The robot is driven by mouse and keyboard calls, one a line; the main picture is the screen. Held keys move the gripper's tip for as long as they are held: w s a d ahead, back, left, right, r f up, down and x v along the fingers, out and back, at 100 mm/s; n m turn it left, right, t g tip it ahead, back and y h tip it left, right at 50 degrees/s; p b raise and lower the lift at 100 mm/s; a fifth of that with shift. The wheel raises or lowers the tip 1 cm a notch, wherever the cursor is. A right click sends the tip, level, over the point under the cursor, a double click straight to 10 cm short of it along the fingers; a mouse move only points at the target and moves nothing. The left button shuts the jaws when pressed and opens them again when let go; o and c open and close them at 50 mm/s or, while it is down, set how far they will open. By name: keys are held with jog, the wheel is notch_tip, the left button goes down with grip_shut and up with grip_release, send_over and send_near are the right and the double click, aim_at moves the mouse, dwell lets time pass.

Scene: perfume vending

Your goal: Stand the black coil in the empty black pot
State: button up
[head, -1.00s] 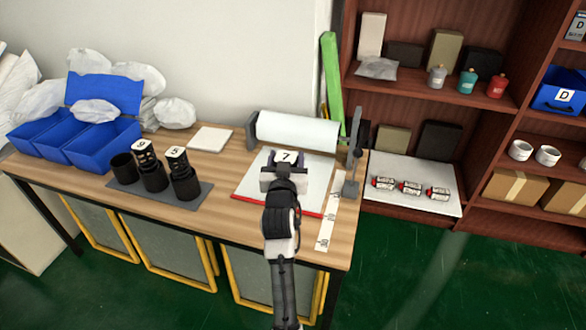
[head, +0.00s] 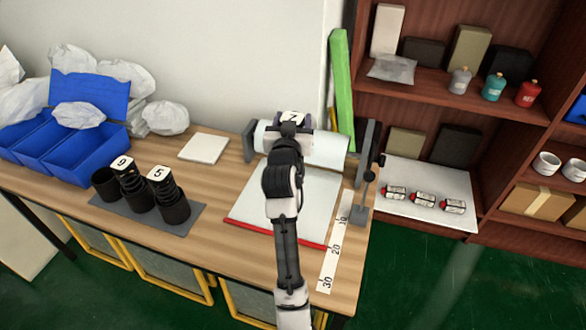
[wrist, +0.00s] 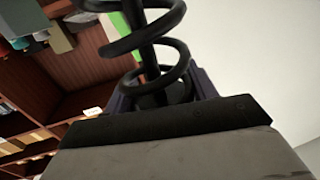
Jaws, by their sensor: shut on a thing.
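My gripper (head: 291,127) is shut on the black coil (wrist: 150,45), whose open turns fill the top of the wrist view. The empty black pot (head: 105,186) stands at the left end of a grey mat (head: 196,213) on the bench. Beside it are two black pots holding coils, tagged 9 (head: 139,195) and 5 (head: 170,199).
The paper roll (head: 325,148) sits on a holder with a white sheet (head: 252,212) below. Blue bins (head: 85,155) stand left of a white tile (head: 203,148). Bare wood lies between mat and sheet.

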notch_tip(320, 180, down, 14)
jog(key=shift+f+p, duration=0.15)
jog(key=shift+p, duration=0.55)
jog(key=shift+f, duration=0.25)
jog(key=o, duration=1.3)
jog(key=shift+r, duration=0.1)
jog(key=shift+o, duration=0.2)
jog(key=shift+r, duration=0.1)
jog(key=shift+r, duration=0.1)
jog(key=s+a+b, duration=0.1)
jog(key=s+b, duration=0.2)
jog(key=s, duration=0.9)
jog(key=shift+a, duration=0.15)
